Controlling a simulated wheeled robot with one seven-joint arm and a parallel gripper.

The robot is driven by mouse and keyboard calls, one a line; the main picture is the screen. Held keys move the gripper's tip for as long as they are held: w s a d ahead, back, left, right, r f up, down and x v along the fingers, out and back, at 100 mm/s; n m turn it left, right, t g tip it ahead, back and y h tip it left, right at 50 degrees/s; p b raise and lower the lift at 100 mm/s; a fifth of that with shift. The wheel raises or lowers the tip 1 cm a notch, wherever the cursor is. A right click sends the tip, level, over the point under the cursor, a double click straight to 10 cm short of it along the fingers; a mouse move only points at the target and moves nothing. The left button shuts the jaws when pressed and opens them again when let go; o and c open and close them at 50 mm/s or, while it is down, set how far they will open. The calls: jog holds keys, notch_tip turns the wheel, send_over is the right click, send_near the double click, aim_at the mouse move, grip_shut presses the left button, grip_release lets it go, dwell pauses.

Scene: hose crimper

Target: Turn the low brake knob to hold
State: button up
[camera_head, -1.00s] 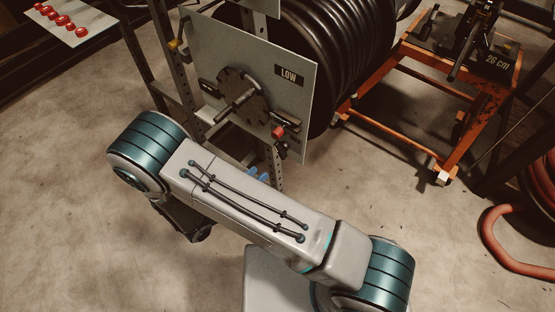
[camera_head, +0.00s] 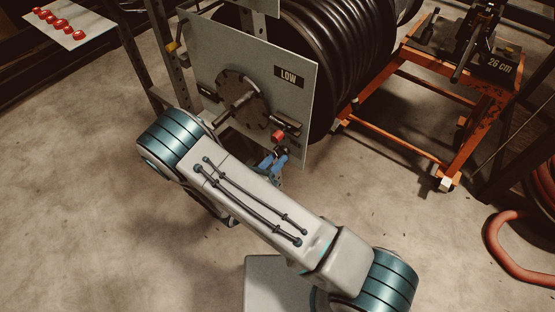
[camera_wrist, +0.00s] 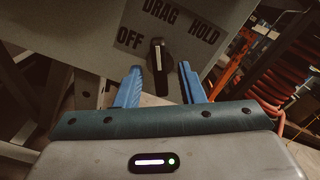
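The low brake knob (camera_wrist: 158,66) is black with a white line. In the wrist view it sits below the labels OFF, DRAG and HOLD, its line roughly upright, towards DRAG. In the head view the knob (camera_head: 282,151) is small, at the lower edge of the panel marked LOW (camera_head: 300,110). My gripper (camera_wrist: 160,82) is open, with one blue finger on each side of the knob. Nothing shows clamped, and I cannot tell whether either finger touches it. In the head view my gripper (camera_head: 272,162) is just below the knob, partly hidden by my arm.
A red-ended fitting (camera_head: 278,135) sits just above the knob. A disc with a shaft (camera_head: 242,97) is on the same panel, and a black hose reel (camera_head: 340,60) stands behind. An orange cart (camera_head: 395,135) is to the right.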

jog(key=shift+w+d, duration=0.4)
grip_shut()
jog(key=shift+m, duration=0.3)
jog(key=m+b, duration=0.1)
jog(key=m, duration=0.4)
jog(key=shift+m, duration=0.3)
jog(key=m+b, duration=0.1)
jog(key=m, duration=0.4)
jog(key=shift+m, duration=0.3)
